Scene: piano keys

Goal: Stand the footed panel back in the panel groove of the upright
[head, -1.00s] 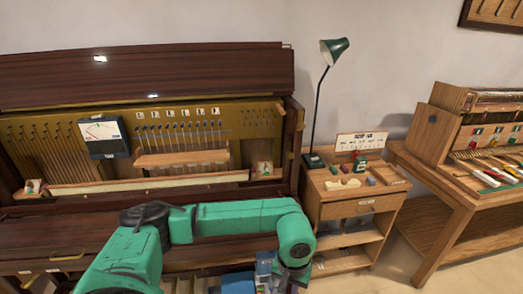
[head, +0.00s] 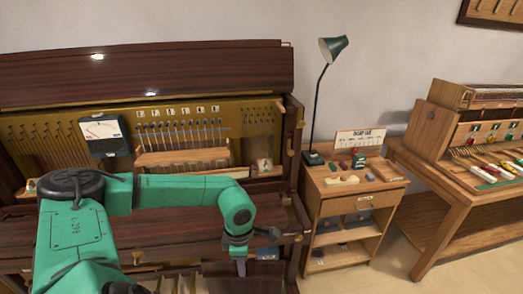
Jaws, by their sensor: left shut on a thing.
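The upright (head: 150,78) is a dark wood piano with its front open, showing a brass-coloured inside, hammers and strings. My left gripper (head: 241,264) hangs in front of its lower right part, fingers pointing down. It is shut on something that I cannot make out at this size. Dark wood (head: 205,246) of the upright's lower front lies behind and below the gripper. I cannot pick out the footed panel or the panel groove with certainty; my green arm covers much of the lower left front. My right gripper is not in view.
A small wooden cabinet (head: 353,203) with a green lamp (head: 333,48) and small items on top stands right of the upright. A wooden workbench (head: 440,190) with a keyboard model (head: 490,150) stands further right. Bare floor shows between cabinet and workbench.

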